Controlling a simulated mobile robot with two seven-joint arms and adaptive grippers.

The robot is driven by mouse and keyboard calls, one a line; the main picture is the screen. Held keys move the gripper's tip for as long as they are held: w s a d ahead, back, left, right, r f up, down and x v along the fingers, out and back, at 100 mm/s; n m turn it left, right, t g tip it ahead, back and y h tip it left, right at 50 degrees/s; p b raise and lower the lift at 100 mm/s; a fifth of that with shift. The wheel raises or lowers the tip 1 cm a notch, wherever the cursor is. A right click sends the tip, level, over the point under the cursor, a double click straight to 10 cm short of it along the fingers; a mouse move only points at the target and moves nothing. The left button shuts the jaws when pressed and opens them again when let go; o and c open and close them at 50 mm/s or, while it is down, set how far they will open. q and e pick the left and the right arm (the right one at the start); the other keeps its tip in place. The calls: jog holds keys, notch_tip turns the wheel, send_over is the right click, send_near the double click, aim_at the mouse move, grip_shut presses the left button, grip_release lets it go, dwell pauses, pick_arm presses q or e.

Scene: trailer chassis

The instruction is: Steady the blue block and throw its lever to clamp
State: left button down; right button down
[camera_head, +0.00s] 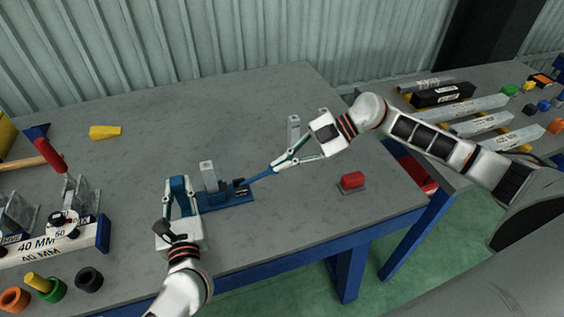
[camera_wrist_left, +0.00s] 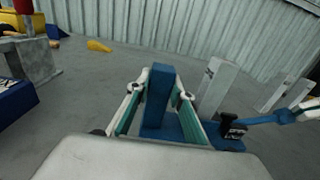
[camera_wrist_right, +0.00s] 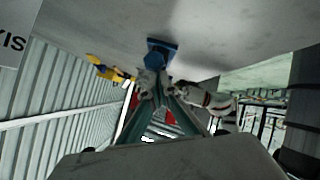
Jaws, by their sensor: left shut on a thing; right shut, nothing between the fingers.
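The blue block (camera_head: 179,187) is a tall upright post on a flat blue base (camera_head: 238,197), in the middle of the bench. My left gripper (camera_head: 180,196) is shut on the post; the left wrist view shows a finger on each side of the blue block (camera_wrist_left: 157,95). The blue lever (camera_head: 259,176) slants up to the right from the base's right end. My right gripper (camera_head: 277,167) is shut and empty, its tips at the lever's outer end; I cannot tell whether they touch. In the right wrist view, blue (camera_wrist_right: 160,48) shows just beyond the fingertips.
A grey upright bar (camera_head: 208,177) stands beside the post. Another grey bar (camera_head: 293,129) stands behind my right gripper. A red block (camera_head: 352,181) lies near the front edge. A yellow wedge (camera_head: 104,132) lies at the back left. A 40 MM fixture (camera_head: 50,243) stands left.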

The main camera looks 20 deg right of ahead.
jog(key=shift+d, duration=0.1)
jog(key=s+d+r, duration=0.3)
jog(key=d+r, duration=0.4)
jog(key=r, duration=0.2)
jog(key=shift+d+r, duration=0.2)
jog(key=shift+d, duration=0.15)
jog(key=shift+s, duration=0.1)
pick_arm(q)
jog(key=c, duration=1.4)
grip_release()
jog(key=shift+c, duration=0.2)
